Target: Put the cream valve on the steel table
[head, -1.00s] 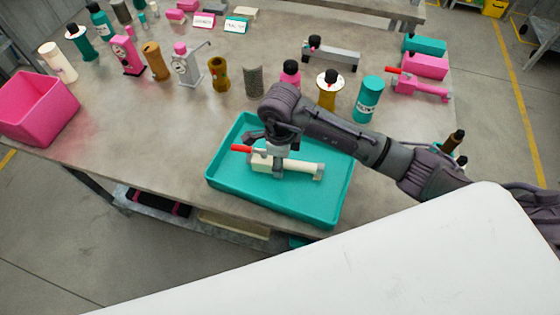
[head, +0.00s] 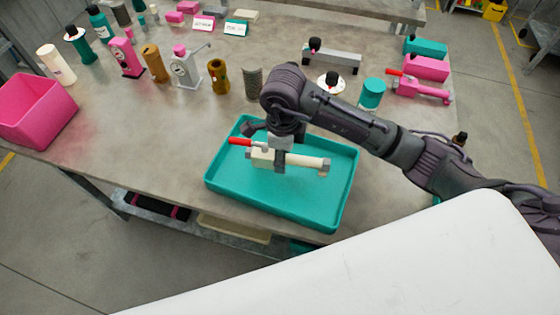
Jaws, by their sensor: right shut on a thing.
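The cream valve (head: 306,161), with a red lever handle (head: 240,142), is at the teal tray (head: 330,215), over its back half. My right gripper (head: 281,160) comes down from above and is shut on the valve near its handle end. The valve seems to be slightly above the tray floor, though the exact gap is hard to tell. The tray stands at the front edge of the steel table (head: 150,130). My left gripper is not in view.
A pink bin (head: 38,108) stands at the table's left. Several bottles and pumps, including a grey pump (head: 186,70), line the back. A pink valve (head: 422,88) lies at right. The table left of the tray is clear.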

